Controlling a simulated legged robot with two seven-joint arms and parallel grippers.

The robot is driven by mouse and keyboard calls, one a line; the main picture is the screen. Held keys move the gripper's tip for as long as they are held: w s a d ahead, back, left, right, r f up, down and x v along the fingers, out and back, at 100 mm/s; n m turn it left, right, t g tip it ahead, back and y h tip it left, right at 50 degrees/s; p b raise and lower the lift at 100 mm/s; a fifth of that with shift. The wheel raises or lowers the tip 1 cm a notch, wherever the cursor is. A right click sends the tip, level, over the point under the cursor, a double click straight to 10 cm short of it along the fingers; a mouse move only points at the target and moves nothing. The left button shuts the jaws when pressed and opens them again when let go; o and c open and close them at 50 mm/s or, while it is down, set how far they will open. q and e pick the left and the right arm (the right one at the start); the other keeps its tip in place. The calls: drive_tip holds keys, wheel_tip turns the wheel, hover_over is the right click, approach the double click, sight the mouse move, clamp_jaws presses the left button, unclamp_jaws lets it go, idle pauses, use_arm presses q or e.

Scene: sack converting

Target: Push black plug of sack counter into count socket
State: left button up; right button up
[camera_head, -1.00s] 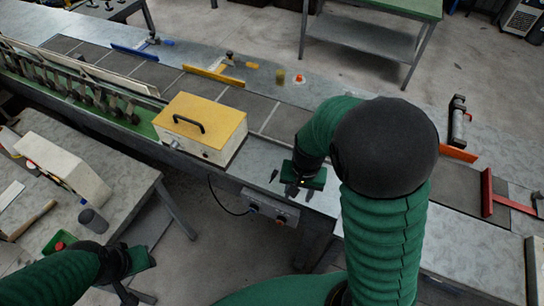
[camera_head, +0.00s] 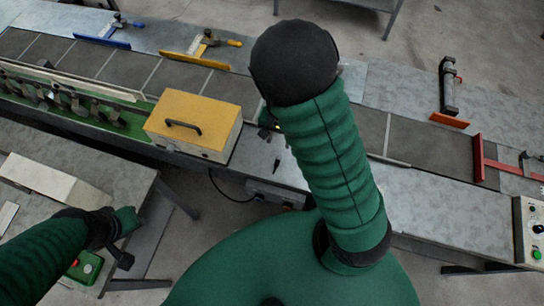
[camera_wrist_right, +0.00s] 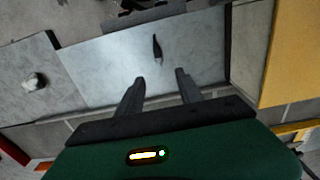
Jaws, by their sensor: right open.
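The black plug (camera_head: 277,164) is a small, dark, tapered piece lying on the bare metal table top near its front edge, right of the yellow-lidded box. It also shows in the right wrist view (camera_wrist_right: 157,47), just beyond my fingertips. My right gripper (camera_wrist_right: 158,80) is open and empty, its two fingers pointing towards the plug without touching it. In the head view my right arm hides most of that gripper. A grey box (camera_head: 272,193) hangs under the table edge; which part of it is the count socket cannot be told. My left gripper (camera_head: 124,258) is low at left, its fingers unclear.
The yellow-lidded box (camera_head: 200,117) with a black handle stands left of the plug. A black cable (camera_head: 228,197) hangs below the table edge. A side table (camera_head: 135,185) stands at left. Red (camera_head: 478,158) and yellow (camera_head: 195,58) guides lie along the dark belt.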

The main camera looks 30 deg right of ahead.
approach(278, 158)
drive_tip(key=s, duration=0.2)
drive_tip(key=w+f, duration=0.1)
drive_tip(key=f, duration=0.2)
drive_tip(key=w+d+f, duration=0.1)
drive_tip(key=f, duration=0.1)
drive_tip(key=shift+w, duration=0.3)
drive_tip(key=f, duration=0.1)
drive_tip(key=f+p, duration=0.1)
drive_tip(key=f, duration=0.1)
drive_tip(key=shift+a, duration=0.3)
drive_tip(key=shift+s+a+f, duration=0.15)
drive_tip(key=shift+f, duration=0.15)
drive_tip(key=shift+s+a, duration=0.15)
drive_tip(key=shift+s, duration=0.2)
drive_tip(key=shift+c, duration=0.4)
drive_tip(key=shift+w+f, duration=0.15)
drive_tip(key=shift+w, duration=0.15)
drive_tip(key=c, duration=0.7)
drive_tip(key=shift+d, duration=0.2)
clamp_jaws()
use_arm(q)
drive_tip(key=shift+s+d+r, duration=0.35)
drive_tip(key=shift+d+r, duration=0.1)
drive_tip(key=shift+r, duration=0.2)
use_arm(e)
drive_tip(key=shift+s, duration=0.1)
